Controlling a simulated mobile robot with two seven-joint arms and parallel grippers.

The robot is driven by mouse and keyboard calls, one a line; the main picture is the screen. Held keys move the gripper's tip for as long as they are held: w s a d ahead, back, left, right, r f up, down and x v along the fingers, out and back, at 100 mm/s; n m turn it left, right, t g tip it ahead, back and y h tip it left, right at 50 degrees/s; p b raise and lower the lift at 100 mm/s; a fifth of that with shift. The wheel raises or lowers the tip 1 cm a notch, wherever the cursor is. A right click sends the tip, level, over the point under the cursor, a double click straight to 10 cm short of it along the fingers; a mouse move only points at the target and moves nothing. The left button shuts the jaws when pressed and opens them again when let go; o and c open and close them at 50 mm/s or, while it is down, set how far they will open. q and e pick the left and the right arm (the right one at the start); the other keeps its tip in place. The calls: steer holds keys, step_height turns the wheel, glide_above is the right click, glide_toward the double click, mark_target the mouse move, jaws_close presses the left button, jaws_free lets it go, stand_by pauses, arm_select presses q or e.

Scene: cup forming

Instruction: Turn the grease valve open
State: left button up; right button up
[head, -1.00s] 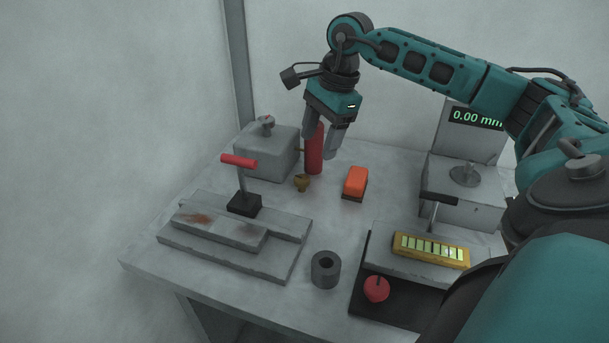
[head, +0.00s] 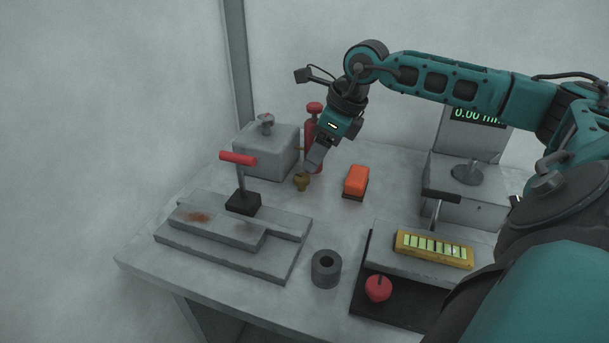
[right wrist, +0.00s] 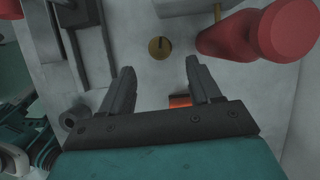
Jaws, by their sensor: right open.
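A small brass knob (head: 301,181), which looks like the grease valve, stands on the table in front of a grey box (head: 266,152). In the right wrist view the round brass top (right wrist: 159,47) shows a dark slot and lies just beyond the gap between my fingertips. My right gripper (head: 313,165) points down, close above and slightly right of the brass knob in the head view. Its two fingers (right wrist: 160,70) are apart with nothing between them. I cannot tell whether a fingertip touches the knob. My left gripper is not in view.
A red cylinder (head: 314,110) stands right behind my right gripper. An orange block (head: 356,181) lies to the right. A stepped grey plate with a red-handled lever (head: 238,158) is at the left. A dark ring (head: 326,268) sits in front, with clear table between.

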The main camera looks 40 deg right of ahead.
mark_target(303, 177)
steer(key=x, duration=0.7)
steer(key=shift+f, duration=0.15)
steer(key=shift+c, duration=0.4)
steer(key=c, duration=1)
steer(key=shift+o, duration=0.2)
steer(key=shift+w+n+g+y+b, duration=0.1)
steer(key=shift+n+g+y+b, duration=0.3)
steer(key=shift+n, duration=0.9)
steer(key=o, duration=1)
steer(key=shift+o, duration=0.2)
steer(key=shift+d, duration=0.1)
